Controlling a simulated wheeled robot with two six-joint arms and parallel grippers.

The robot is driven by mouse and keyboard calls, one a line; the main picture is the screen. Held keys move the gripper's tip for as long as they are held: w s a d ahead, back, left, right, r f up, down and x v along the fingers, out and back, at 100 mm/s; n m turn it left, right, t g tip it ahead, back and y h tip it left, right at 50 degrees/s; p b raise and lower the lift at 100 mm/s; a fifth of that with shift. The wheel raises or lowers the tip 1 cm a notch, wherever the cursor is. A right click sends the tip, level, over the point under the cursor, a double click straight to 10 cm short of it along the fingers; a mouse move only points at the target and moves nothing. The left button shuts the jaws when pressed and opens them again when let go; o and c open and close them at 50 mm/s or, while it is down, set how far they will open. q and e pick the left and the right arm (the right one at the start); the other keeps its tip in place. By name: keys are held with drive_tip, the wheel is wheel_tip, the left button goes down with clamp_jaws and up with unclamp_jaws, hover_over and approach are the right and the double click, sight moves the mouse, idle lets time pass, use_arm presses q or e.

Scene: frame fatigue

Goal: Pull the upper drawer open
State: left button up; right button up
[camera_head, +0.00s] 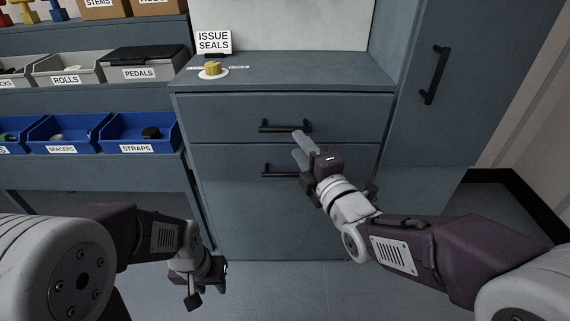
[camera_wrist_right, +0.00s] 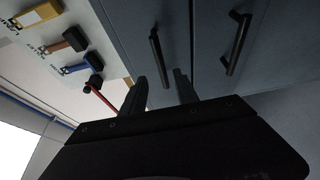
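The blue-grey cabinet's upper drawer (camera_head: 350,115) is closed, flush with the front. Its black bar handle (camera_head: 285,127) runs horizontally; it also shows in the right wrist view (camera_wrist_right: 160,57). My right gripper (camera_head: 301,148) is in front of the drawers, at the right part of this handle. In the right wrist view its two fingers (camera_wrist_right: 160,90) are apart, with the upper handle seen between and just beyond them. Contact cannot be told. My left gripper (camera_head: 197,290) hangs low at the left, away from the cabinet; its fingers are not clear.
A lower drawer with a black handle (camera_head: 278,172) sits just below. A yellow knob-like object (camera_head: 212,68) and an "ISSUE SEALS" sign (camera_head: 214,42) stand on the cabinet top. Blue bins (camera_head: 140,140) are at left; a tall door with a handle (camera_head: 434,76) is at right.

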sight(286, 131)
drive_tip(key=b+x, duration=0.2)
drive_tip(key=x, duration=0.6)
drive_tip(key=shift+a+f, duration=0.15)
drive_tip(key=shift+f, duration=0.05)
drive_tip(key=shift+w+a, duration=0.15)
drive_tip(key=shift+w, duration=0.3)
drive_tip(key=shift+r, duration=0.1)
clamp_jaws()
idle(0.7)
